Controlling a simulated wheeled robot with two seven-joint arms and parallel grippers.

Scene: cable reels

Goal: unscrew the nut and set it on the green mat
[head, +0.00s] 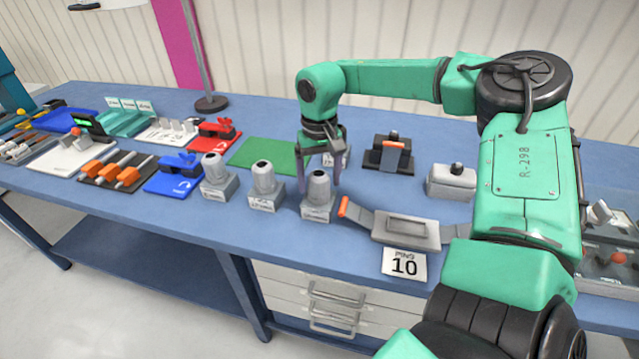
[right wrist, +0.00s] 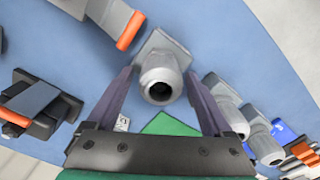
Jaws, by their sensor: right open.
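Several grey fittings with rounded, nut-like tops stand on square bases along the bench. The front right one (head: 318,203) is below my right gripper (head: 319,187). In the right wrist view, this fitting (right wrist: 160,62) shows its round top and dark central hole between the two spread fingers of my open gripper (right wrist: 158,76). Gaps show on both sides, so the fingers look apart from it. I cannot tell the nut from the body below it. The green mat (head: 262,153) lies flat and bare behind the fittings, partly visible in the right wrist view (right wrist: 168,125). My left gripper is out of view.
Two more fittings (head: 263,182) (head: 214,172) stand close on the left. A grey clamp with an orange-tipped lever (head: 405,228) lies close on the right, by a card marked 10 (head: 404,264). A black clamp (head: 388,157) is behind.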

